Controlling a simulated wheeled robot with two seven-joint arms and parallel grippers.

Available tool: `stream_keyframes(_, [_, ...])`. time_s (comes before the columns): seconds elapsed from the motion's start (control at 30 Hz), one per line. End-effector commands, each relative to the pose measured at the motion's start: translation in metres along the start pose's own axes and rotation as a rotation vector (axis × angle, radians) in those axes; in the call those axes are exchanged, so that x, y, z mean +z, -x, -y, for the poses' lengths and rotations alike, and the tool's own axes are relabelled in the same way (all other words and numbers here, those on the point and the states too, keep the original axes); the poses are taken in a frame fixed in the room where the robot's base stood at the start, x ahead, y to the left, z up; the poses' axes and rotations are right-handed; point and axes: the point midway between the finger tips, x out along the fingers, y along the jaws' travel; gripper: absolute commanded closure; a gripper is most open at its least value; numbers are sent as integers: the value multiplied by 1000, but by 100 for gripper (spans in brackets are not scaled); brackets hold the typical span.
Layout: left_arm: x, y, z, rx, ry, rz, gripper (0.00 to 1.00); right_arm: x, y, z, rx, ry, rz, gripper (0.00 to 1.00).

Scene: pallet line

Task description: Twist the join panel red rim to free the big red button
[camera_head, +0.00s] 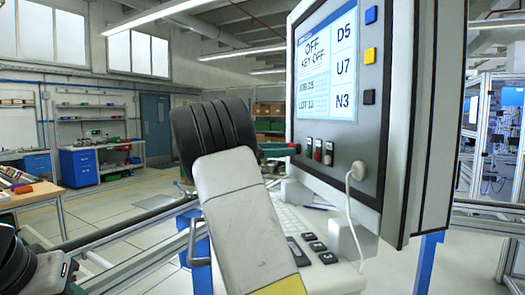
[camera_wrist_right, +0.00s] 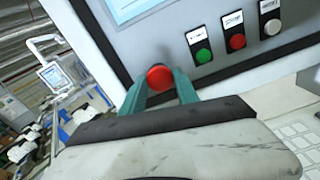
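The join panel (camera_head: 340,150) is a grey upright console at right centre of the head view. The big red button (camera_wrist_right: 160,77) is a round red knob near the panel's lower edge in the right wrist view. In the head view a little of its red (camera_head: 296,148) shows at the panel's left side. My right gripper (camera_wrist_right: 160,82) has green fingers, one on each side of the knob, with their tips close against it. It looks shut on the knob. A separate rim is not distinguishable. My left gripper is out of view.
Green, red and white push buttons (camera_wrist_right: 237,41) sit right of the knob. The panel's screen (camera_head: 327,65) reads OFF and KEY OFF. A white plug with cable (camera_head: 357,171) sticks out of the panel. A keyboard shelf (camera_head: 330,245) lies below.

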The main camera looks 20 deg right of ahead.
Motion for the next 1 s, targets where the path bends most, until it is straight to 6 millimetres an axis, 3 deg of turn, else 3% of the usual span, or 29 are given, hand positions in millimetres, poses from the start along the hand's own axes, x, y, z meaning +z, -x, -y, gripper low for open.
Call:
stream_keyframes(0.03, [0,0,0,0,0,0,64,0,0,0,1,0,0,80])
stream_keyframes(0.13, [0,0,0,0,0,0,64,0,0,0,1,0,0,100])
stream_keyframes(0.47, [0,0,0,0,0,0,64,0,0,0,1,-49,0,100])
stream_keyframes(1.0, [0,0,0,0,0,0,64,0,1,0,1,-423,0,100])
